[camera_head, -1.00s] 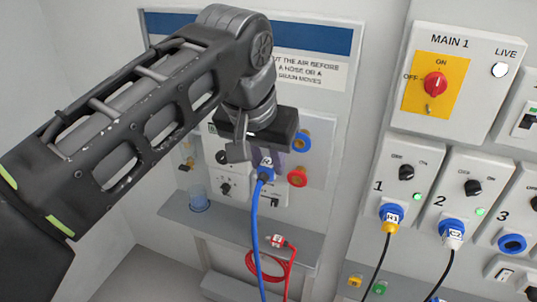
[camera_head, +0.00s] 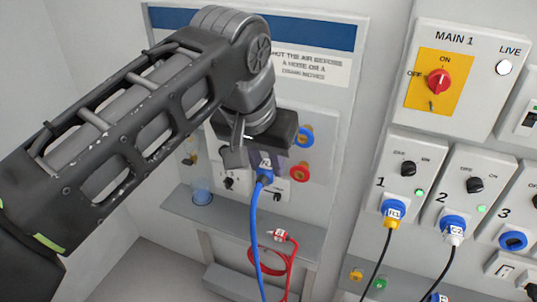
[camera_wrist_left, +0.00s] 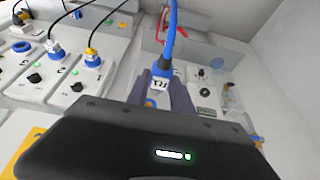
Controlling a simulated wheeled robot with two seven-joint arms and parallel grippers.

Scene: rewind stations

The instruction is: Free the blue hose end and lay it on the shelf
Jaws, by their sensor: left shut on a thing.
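The blue hose (camera_head: 253,235) hangs down from its blue end (camera_head: 263,172), which carries a white label. My left gripper (camera_head: 264,155) is shut on this hose end in front of the air panel. In the left wrist view the hose end (camera_wrist_left: 161,76) sits between the fingers, with the hose leading up the picture. The gripper hides whether the end still touches a port. The grey shelf (camera_head: 234,220) runs below the panel. My right gripper is not in view.
A red hose (camera_head: 268,262) with a labelled end (camera_head: 279,235) hangs at the shelf's front. A clear blue cup (camera_head: 202,194) stands on the shelf's left. Blue (camera_head: 305,137) and red (camera_head: 300,172) ports are right of my gripper. Switch boxes (camera_head: 404,180) with plugged cables stand further right.

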